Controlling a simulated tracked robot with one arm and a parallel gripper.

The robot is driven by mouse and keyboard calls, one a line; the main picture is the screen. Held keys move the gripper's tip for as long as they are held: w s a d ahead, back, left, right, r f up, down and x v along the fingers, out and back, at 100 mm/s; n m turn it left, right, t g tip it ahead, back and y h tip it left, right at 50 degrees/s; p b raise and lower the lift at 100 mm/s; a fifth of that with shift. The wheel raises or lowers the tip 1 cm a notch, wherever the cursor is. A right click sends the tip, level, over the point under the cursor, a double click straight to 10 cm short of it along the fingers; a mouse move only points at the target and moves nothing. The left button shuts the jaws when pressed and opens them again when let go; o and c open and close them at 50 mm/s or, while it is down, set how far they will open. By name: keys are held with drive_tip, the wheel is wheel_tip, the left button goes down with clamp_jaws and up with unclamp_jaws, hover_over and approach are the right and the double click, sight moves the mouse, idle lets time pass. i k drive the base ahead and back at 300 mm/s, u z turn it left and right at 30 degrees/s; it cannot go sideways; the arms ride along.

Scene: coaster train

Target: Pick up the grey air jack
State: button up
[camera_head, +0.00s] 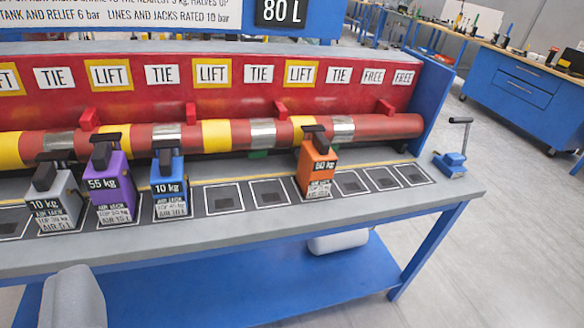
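The grey air jack (66,187) stands upright on the bench at the left of the picture. It has a black top piece, a 10 kg label and smaller lettering below. It is the leftmost of the jacks in view, just left of the purple jack (111,200), in front of the striped pipe. A rounded grey part (75,297) juts up at the lower left, in front of the bench edge below the grey jack. It may belong to my gripper. I see no pair of fingertips, and nothing is touching the grey jack.
A blue 10 kg jack (169,190) and an orange jack (318,165) stand along the same row. Several marked pads are empty. The striped pipe (382,127) runs behind. Open floor lies right.

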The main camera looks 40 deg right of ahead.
sight(54, 198)
drive_tip(key=u, duration=2.2)
drive_tip(key=i, duration=1.65)
drive_tip(key=z, duration=2.8)
